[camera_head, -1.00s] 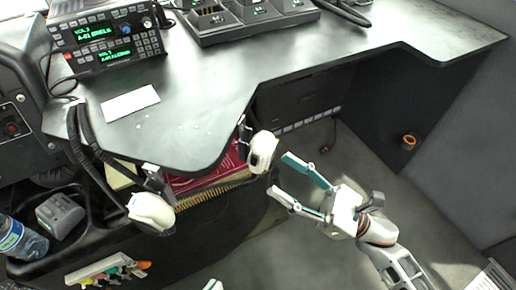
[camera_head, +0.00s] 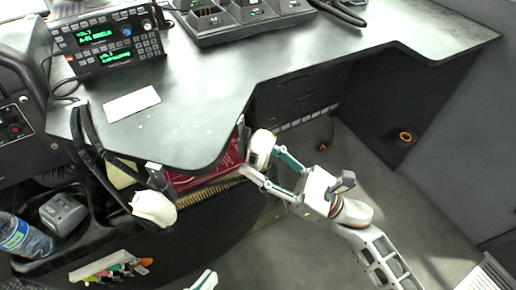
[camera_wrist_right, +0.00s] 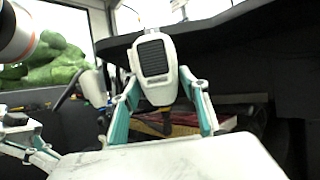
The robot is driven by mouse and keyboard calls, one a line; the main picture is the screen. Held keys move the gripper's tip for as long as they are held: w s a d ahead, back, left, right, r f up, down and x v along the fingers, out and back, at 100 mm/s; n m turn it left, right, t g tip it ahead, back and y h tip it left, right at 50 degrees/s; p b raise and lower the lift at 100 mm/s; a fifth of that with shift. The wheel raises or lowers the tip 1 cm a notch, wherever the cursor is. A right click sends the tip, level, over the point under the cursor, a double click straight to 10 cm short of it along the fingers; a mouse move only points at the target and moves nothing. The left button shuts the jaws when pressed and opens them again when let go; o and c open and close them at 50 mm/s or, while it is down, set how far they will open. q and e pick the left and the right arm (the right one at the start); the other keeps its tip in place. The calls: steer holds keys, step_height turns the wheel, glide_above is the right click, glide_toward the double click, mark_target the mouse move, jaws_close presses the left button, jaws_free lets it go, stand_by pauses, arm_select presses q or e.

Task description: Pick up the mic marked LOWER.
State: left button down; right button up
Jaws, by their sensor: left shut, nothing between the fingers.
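Two white hand mics hang below the desk edge. The left mic (camera_head: 153,208) is lower in the head view. The right mic (camera_head: 262,148) is at the tip of the desk; the right wrist view shows its dark grille (camera_wrist_right: 153,55). No marking on either mic can be read. My right gripper (camera_head: 258,160) has its teal fingers spread on both sides of the right mic; it is open, with no clear grip. My left gripper (camera_head: 203,282) is shut and empty at the bottom edge, mostly out of frame.
The dark desk (camera_head: 205,105) overhangs the mics. Red books (camera_head: 203,178) sit in a shelf behind them. A radio (camera_head: 105,38), a charger dock (camera_head: 245,18) and a white card (camera_head: 132,103) are on top. A bottle (camera_head: 22,238) stands at left.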

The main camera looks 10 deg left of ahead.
mark_target(261, 145)
steer(key=c, duration=0.4)
steer(key=shift+r, duration=0.15)
